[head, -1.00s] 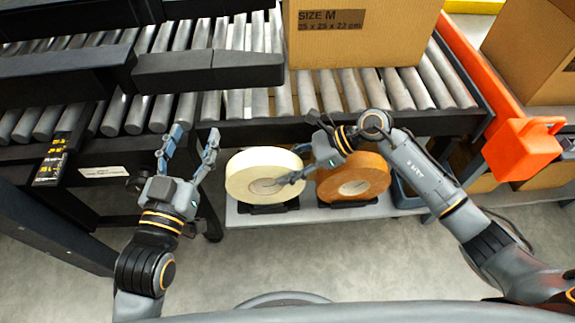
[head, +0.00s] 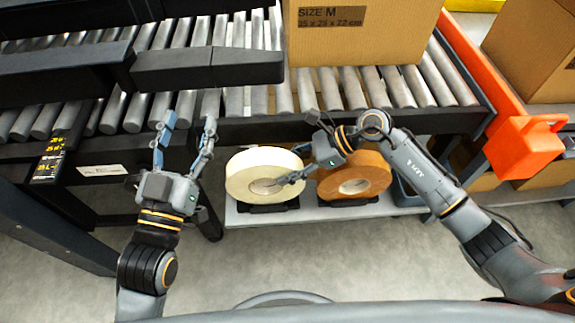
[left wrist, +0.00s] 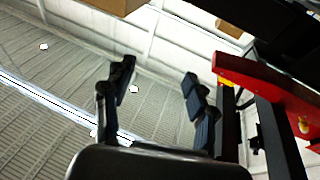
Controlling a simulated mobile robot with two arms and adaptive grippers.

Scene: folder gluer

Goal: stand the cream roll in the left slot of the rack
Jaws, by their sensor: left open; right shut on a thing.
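The cream roll (head: 245,172) stands upright in the left slot of the rack (head: 265,208), below the roller conveyor. A brown roll (head: 368,172) stands in the slot to its right. My right gripper (head: 297,163) is shut on the right side of the cream roll, with one finger across its front face. My left gripper (head: 187,132) is open and empty, left of the cream roll and apart from it, its fingers pointing toward the conveyor. In the left wrist view its open fingers (left wrist: 158,100) have nothing between them. The roll's lower edge is partly hidden by the black holder.
The roller conveyor (head: 345,88) runs behind the rack and carries a cardboard box (head: 365,32). An orange guard (head: 522,148) is at the right. A black table leg stands left of the rack. Grey floor in front is clear.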

